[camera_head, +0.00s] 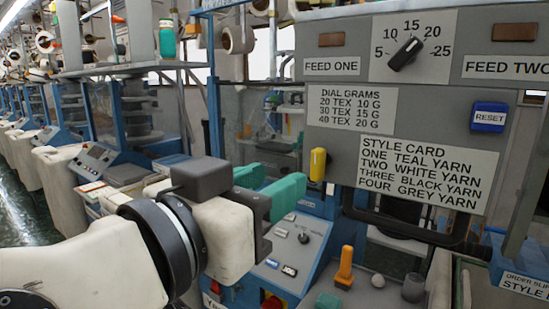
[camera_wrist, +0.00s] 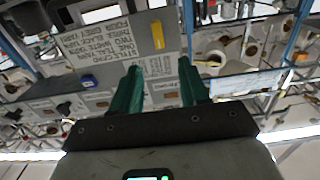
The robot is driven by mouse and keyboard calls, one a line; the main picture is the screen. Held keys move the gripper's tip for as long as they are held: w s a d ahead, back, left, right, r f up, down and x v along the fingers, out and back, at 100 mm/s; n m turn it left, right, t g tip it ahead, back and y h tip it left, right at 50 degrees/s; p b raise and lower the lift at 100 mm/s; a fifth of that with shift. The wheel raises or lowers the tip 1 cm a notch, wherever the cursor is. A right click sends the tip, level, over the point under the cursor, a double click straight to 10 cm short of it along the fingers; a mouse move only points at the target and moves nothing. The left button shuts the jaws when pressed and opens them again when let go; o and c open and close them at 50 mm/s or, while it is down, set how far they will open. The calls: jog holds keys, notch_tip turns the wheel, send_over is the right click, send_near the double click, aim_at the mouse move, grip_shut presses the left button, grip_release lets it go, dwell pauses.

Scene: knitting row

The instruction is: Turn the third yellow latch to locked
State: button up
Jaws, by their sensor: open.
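A yellow latch (camera_head: 317,164) stands upright on the left edge of the grey machine panel (camera_head: 345,150). A yellow latch (camera_wrist: 157,35) also shows upright beyond my fingers in the wrist view, where the picture is upside down. Which latch counts as third cannot be told from these frames. My gripper (camera_head: 275,183) has two teal fingers, spread apart with nothing between them. In the head view it lies left of and a little below the yellow latch, apart from it in the picture. The fingers also show in the wrist view (camera_wrist: 159,66).
The panel carries a black dial (camera_head: 406,54), a blue reset button (camera_head: 489,117) and a style card (camera_head: 428,173). A black bar (camera_head: 410,232) runs below it. An orange peg (camera_head: 344,267) stands on the lower shelf. More machines line the aisle at left.

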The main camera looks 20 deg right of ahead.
aim_at(315, 159)
jog(key=p+x, duration=0.2)
jog(key=x, duration=0.8)
jog(key=shift+w+d+p, duration=0.1)
jog(key=shift+d+p, duration=0.2)
jog(key=shift+p, duration=0.1)
grip_shut()
